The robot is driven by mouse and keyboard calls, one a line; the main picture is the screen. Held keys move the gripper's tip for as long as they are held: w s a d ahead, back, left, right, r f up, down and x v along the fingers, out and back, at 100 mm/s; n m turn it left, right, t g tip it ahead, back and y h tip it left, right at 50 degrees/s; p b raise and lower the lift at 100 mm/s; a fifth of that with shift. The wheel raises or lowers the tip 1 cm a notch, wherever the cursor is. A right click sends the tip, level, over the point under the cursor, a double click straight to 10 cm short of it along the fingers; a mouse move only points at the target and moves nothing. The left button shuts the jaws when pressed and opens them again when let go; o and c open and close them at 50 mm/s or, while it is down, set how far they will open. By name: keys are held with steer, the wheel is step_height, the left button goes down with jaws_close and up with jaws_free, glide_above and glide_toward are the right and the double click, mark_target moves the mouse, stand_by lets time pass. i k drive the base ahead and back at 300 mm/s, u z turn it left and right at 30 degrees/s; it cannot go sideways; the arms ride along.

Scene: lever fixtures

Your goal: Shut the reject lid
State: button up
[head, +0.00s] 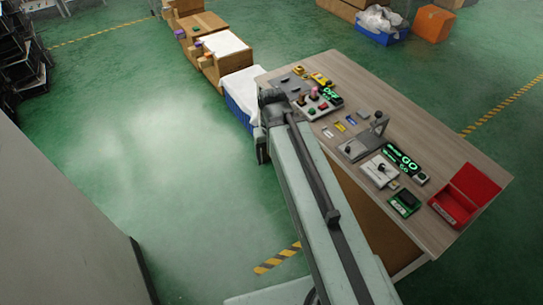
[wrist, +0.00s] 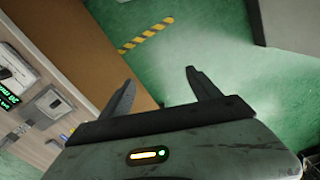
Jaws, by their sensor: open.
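A red box (head: 453,207) sits at the right end of the table, with its red lid (head: 477,184) standing raised and open. It bears a small white label on its front; I take its lid to be the reject lid. My gripper (wrist: 160,80) is open and empty in the wrist view, its two dark fingers spread over the floor beside the table's side. In the head view my arm runs along the table's near side, and the gripper is hard to make out. The red box does not show in the wrist view, and the gripper is well away from it.
The wooden table (head: 440,135) carries several fixtures, including a grey lever fixture (head: 360,145), a white switch panel (head: 378,170) and green lit GO signs (head: 401,157). Boxes and a blue crate (head: 240,95) stand beyond its far left end. Green floor is open at left.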

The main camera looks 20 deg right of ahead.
mark_target(474, 183)
steer(key=z, duration=3)
steer(key=k, duration=0.8)
steer(key=u, duration=0.65)
steer(key=i, duration=1)
steer(key=z, duration=0.05)
